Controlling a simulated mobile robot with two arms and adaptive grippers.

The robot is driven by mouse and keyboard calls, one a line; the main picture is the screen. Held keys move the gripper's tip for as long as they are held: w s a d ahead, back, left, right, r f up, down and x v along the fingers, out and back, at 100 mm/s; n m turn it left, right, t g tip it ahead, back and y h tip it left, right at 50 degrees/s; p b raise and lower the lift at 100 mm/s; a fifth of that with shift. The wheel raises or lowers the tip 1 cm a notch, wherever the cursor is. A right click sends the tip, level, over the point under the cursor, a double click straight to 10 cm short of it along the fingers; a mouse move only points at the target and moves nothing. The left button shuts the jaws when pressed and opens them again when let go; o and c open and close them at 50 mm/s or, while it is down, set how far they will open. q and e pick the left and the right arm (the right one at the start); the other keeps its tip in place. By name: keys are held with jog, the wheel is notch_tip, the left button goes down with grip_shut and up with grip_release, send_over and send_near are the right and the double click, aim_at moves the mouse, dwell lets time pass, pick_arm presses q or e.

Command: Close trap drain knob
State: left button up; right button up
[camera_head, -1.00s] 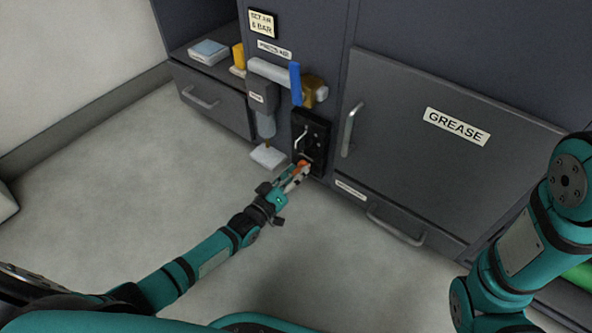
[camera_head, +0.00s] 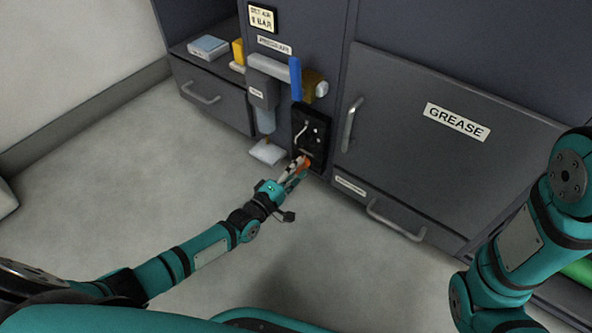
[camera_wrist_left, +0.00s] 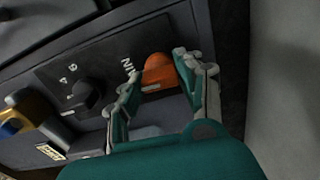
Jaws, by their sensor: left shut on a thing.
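An orange knob (camera_head: 306,163) sits at the lower end of a black panel (camera_head: 322,138) on the dark cabinet front. It also shows in the left wrist view (camera_wrist_left: 160,70), between the two finger pads. My left gripper (camera_wrist_left: 158,88) reaches up to the panel and is shut on the orange knob, one finger on each side. In the head view the left gripper (camera_head: 299,167) partly covers the knob. No wording on the knob can be read. My right arm shows at the right edge, but its gripper is out of view.
A black dial knob (camera_wrist_left: 88,92) with numbers sits beside the orange knob on the panel. Above are a blue lever (camera_head: 295,79) and a grey filter unit (camera_head: 263,95). A grease door (camera_head: 420,130) with a handle is at right.

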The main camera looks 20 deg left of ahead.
pick_arm(q)
jog(key=shift+n, duration=0.4)
jog(key=o, duration=1.2)
jog(key=shift+c, duration=0.2)
jog(key=shift+s, duration=0.1)
jog(key=v, duration=1.2)
